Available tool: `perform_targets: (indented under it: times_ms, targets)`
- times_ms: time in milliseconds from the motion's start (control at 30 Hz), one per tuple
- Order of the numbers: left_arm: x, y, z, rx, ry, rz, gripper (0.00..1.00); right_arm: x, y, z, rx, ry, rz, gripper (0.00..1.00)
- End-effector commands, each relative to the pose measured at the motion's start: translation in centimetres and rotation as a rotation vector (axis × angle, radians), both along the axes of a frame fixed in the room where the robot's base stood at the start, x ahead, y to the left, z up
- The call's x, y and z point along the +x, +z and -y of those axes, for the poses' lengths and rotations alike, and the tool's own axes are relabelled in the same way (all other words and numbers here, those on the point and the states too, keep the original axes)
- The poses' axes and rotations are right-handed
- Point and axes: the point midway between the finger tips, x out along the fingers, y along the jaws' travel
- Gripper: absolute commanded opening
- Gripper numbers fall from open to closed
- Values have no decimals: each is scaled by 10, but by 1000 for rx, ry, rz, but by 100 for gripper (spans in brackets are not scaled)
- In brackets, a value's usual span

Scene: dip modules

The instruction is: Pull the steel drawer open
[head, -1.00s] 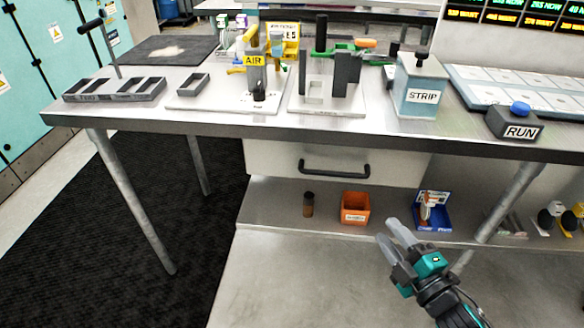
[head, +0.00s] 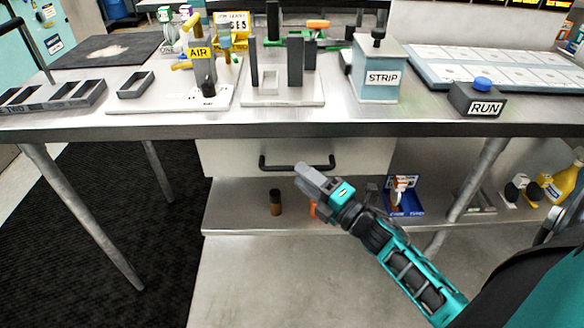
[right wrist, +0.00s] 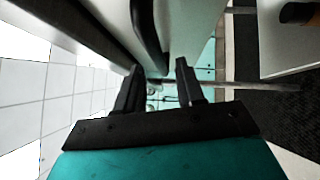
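The steel drawer (head: 228,156) is a pale front under the workbench top, and it looks closed. Its dark bar handle (head: 275,166) runs across the front. My right gripper (head: 299,172) is at the middle of the handle and covers part of it. In the right wrist view, the two dark fingers of this gripper (right wrist: 160,78) are spread apart. The handle (right wrist: 146,35) runs into the gap between them there, with the drawer front (right wrist: 187,30) beside it. I cannot tell whether the fingers touch the handle. My left gripper is not in view.
The workbench edge (head: 150,132) overhangs the drawer. On the lower shelf (head: 235,218) stand a brown bottle (head: 275,203), an orange bin (head: 313,208) mostly hidden by my gripper, and a blue bin (head: 404,200). Table legs (head: 85,220) flank the drawer. The floor in front is clear.

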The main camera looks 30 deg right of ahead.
Motion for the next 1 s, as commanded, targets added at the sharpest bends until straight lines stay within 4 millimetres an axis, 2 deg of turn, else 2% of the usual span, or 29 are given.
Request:
perform_targets:
  times_ms: [100,300,667,1000]
  targets:
    - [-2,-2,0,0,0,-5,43,20,3,-5,0,0,2,38]
    - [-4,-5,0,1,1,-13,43,38,5,-9,2,-1,0,38]
    - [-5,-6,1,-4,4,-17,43,41,5,-10,2,0,-1,37]
    - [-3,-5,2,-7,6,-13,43,41,5,-10,2,0,-1,5]
